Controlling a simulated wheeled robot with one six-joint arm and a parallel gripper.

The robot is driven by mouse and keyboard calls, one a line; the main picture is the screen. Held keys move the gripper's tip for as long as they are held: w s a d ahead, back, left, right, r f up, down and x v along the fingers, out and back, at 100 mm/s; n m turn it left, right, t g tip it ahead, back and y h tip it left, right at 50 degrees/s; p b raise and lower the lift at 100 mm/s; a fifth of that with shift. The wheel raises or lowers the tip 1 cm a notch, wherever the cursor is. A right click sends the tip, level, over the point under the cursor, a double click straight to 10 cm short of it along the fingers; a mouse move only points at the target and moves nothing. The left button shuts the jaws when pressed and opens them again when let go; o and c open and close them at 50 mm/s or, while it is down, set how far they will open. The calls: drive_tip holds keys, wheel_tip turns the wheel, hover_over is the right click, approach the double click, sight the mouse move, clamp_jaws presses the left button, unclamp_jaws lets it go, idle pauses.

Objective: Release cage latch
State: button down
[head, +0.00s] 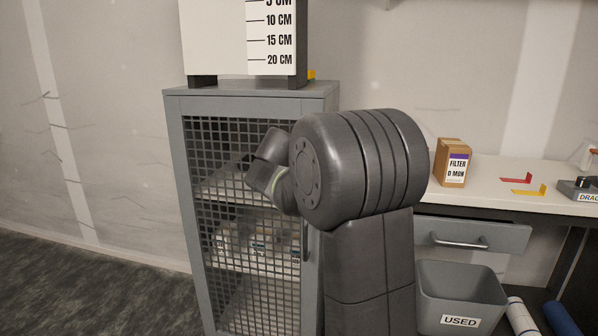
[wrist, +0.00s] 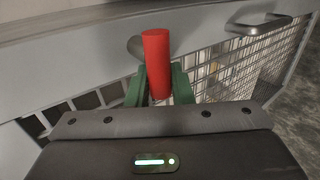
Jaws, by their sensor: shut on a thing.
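The cage (head: 174,190) is a grey cabinet with a mesh door, standing left of centre in the head view. The door looks shut in its frame. In the wrist view a red cylindrical latch knob (wrist: 156,58) stands out from the grey frame, with a rounded grey piece behind it. My gripper (wrist: 160,84) has its green fingers on both sides of the knob and is shut on it. In the head view my arm covers the latch and the fingertips. A grey door handle (wrist: 260,23) shows at the upper right in the wrist view.
Pale packages (head: 262,242) sit on a shelf behind the mesh. A white unit with a centimetre scale (head: 270,35) stands on the cage. To the right are a bench (head: 487,171) with a filter box (head: 453,163), a drawer (head: 470,236) and a USED bin (head: 460,292).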

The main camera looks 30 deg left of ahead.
drive_tip(key=c, duration=1.6)
unclamp_jaws()
drive_tip(key=p+v, duration=0.2)
drive_tip(key=v, duration=1.1)
drive_tip(key=shift+s+r, duration=0.2)
drive_tip(key=shift+s, duration=0.1)
drive_tip(key=b+x, duration=0.2)
drive_tip(key=x, duration=1.1)
drive_tip(key=shift+w+f, duration=0.25)
drive_tip(key=shift+w, duration=0.1)
